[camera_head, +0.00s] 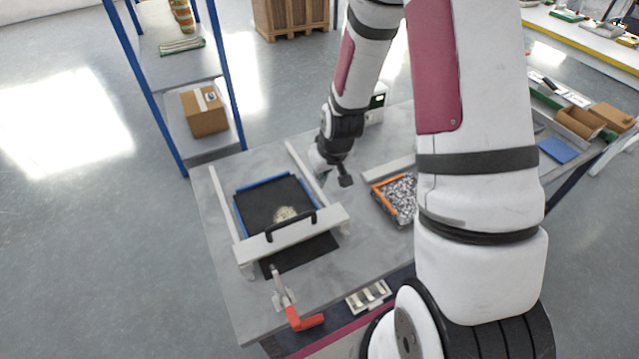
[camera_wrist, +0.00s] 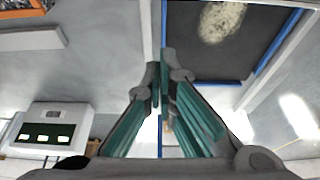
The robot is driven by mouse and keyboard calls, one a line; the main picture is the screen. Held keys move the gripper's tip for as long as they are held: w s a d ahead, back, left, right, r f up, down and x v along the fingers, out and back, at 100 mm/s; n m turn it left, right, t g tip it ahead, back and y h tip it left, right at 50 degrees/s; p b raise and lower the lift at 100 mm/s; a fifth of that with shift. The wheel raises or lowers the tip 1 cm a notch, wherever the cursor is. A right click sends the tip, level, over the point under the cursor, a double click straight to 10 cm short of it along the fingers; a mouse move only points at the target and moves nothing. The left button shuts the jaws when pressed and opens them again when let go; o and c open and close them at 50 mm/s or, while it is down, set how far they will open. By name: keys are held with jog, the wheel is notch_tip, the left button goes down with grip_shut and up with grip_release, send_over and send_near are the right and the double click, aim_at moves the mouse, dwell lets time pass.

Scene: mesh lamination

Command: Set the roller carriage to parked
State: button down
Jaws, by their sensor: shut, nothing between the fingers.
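The roller carriage (camera_head: 295,236) is a pale crossbar with a black arched handle (camera_head: 290,226). In the head view it spans the two side rails at the near end of the laminating bed. The bed holds a dark mesh sheet (camera_head: 268,204) with blue edges and a pale speckled patch (camera_head: 285,214). My gripper (camera_head: 345,181) is above the table, to the right of the right rail and apart from the carriage. In the wrist view, my gripper's fingers (camera_wrist: 161,70) are shut with nothing between them. The dark sheet (camera_wrist: 195,65) and its blue edge show beyond them; the carriage is not visible there.
A toggle clamp with a red handle (camera_head: 304,319) stands at the table's near edge. A tray of grey pieces with an orange edge (camera_head: 396,197) lies right of the bed. A white device (camera_wrist: 52,128) shows in the wrist view. A blue-posted shelf stands at the left.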

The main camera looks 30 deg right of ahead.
jog(key=shift+v, duration=1.3)
